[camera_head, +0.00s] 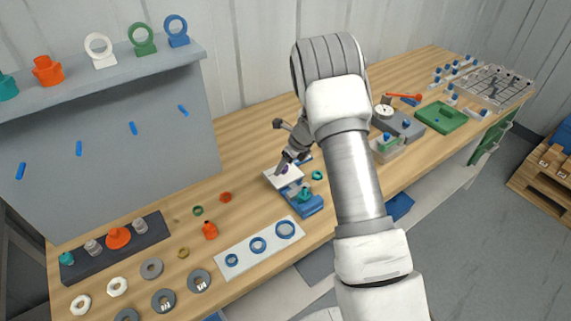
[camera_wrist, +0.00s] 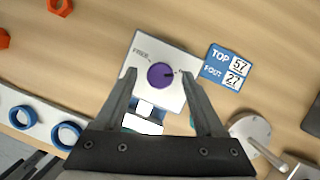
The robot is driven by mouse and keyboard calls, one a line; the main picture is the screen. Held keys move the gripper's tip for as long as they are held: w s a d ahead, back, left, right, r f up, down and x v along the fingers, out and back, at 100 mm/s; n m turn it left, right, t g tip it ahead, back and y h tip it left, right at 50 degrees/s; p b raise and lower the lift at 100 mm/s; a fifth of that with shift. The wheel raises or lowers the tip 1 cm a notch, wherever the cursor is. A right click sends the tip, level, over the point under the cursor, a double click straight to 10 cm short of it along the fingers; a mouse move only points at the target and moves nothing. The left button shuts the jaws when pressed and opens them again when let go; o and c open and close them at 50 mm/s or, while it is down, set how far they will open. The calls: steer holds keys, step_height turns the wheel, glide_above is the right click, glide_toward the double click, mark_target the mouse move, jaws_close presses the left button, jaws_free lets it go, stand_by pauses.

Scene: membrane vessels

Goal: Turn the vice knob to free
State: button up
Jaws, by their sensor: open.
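The vice knob (camera_wrist: 161,76) is a round purple dial on a pale square plate (camera_wrist: 150,48) in the wrist view. A word like FREE is printed at the plate's upper left, and a small mark shows right of the knob. The knob's pointer seems to be toward that right mark. In the head view the plate (camera_head: 270,178) lies by the blue vice body (camera_head: 312,206). My gripper (camera_wrist: 159,74) is open above the plate, one finger on each side of the knob, with gaps between. In the head view my gripper (camera_head: 285,167) hides most of the knob.
A blue card (camera_wrist: 226,66) with numbers lies right of the plate. A white strip with blue rings (camera_head: 262,247) is in front left. A round metal part (camera_wrist: 248,131) stands at lower right. A grey panel (camera_head: 100,130) stands at the left.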

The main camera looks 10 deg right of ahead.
steer(key=shift+c, duration=0.2)
jaws_close()
steer(key=shift+n, duration=0.4)
steer(key=n, duration=0.1)
steer(key=n+g+b, duration=0.1)
steer(key=n, duration=0.1)
steer(key=n+y+b, duration=0.1)
steer(key=shift+w+d+f+n+g, duration=0.15)
steer(key=shift+w+n+g, duration=0.15)
steer(key=shift+g, duration=0.1)
steer(key=n+g+b, duration=0.1)
steer(key=n, duration=0.2)
steer(key=n+g+b, duration=0.1)
steer(key=n, duration=0.2)
steer(key=shift+w+y, duration=0.2)
steer(key=shift+y, duration=0.1)
steer(key=n+g, duration=0.1)
steer(key=n, duration=0.2)
steer(key=n+g+h+b, duration=0.1)
steer(key=n, duration=0.2)
steer(key=shift+w+n+g, duration=0.2)
steer(key=shift+n+g, duration=0.1)
steer(key=shift+n, duration=0.1)
steer(key=n, duration=0.2)
steer(key=n+g+h, duration=0.1)
steer(key=n, duration=0.2)
steer(key=shift+w+a+n+h+b, duration=0.1)
steer(key=shift+a+n+h+b, duration=0.2)
steer(key=shift+h+b, duration=0.1)
